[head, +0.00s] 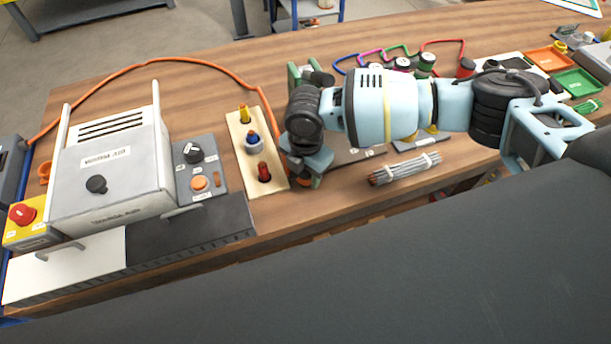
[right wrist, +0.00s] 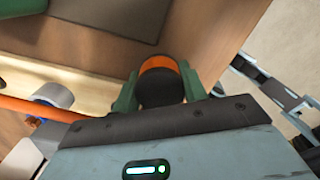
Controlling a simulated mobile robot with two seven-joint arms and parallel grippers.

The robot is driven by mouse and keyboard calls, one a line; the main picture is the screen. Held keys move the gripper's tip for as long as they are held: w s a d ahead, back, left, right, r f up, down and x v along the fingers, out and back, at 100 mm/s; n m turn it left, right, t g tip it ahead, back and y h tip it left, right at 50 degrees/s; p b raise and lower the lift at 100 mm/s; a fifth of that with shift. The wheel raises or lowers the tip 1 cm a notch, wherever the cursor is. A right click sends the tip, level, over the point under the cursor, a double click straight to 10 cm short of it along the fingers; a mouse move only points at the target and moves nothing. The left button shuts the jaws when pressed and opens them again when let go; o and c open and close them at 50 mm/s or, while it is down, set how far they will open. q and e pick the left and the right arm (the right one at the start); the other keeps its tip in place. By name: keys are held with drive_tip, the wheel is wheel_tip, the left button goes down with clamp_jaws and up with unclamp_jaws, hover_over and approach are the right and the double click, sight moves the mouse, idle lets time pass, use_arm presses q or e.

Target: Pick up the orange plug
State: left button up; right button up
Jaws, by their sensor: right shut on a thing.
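The orange plug (right wrist: 158,64) shows in the right wrist view as an orange end with a dark body. It sits between the two green fingers of my right gripper (right wrist: 158,78), which is shut on it. In the head view my right gripper (head: 308,168) points down just right of the cream socket board, and hides nearly all of the plug. I cannot tell whether the plug touches the bench. My left gripper is in neither view.
The cream board (head: 241,131) with yellow, blue and red connectors stands close left of the gripper. The white machine (head: 110,165) is further left. A bundle of grey rods (head: 404,168) lies to the right. Coloured cables and trays (head: 548,59) fill the back right. The bench's back middle is clear.

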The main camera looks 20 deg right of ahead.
drive_tip(key=shift+r, duration=0.75)
wheel_tip(320, 180, up, 2)
drive_tip(key=shift+r, duration=0.2)
drive_tip(key=s+a, duration=0.2)
drive_tip(key=s, duration=0.5)
drive_tip(key=s+a+r+p, duration=0.1)
drive_tip(key=s+a, duration=0.2)
drive_tip(key=s, duration=0.5)
drive_tip(key=shift+a, duration=0.15)
drive_tip(key=w+d+r+m, duration=0.3)
drive_tip(key=d+r+m, duration=0.2)
drive_tip(key=m, duration=0.7)
drive_tip(key=w+d+r+m, duration=0.3)
drive_tip(key=d+m, duration=0.5)
drive_tip(key=m, duration=0.4)
drive_tip(key=shift+d+r, duration=0.15)
drive_tip(key=shift+r, duration=0.75)
drive_tip(key=shift+s, duration=0.2)
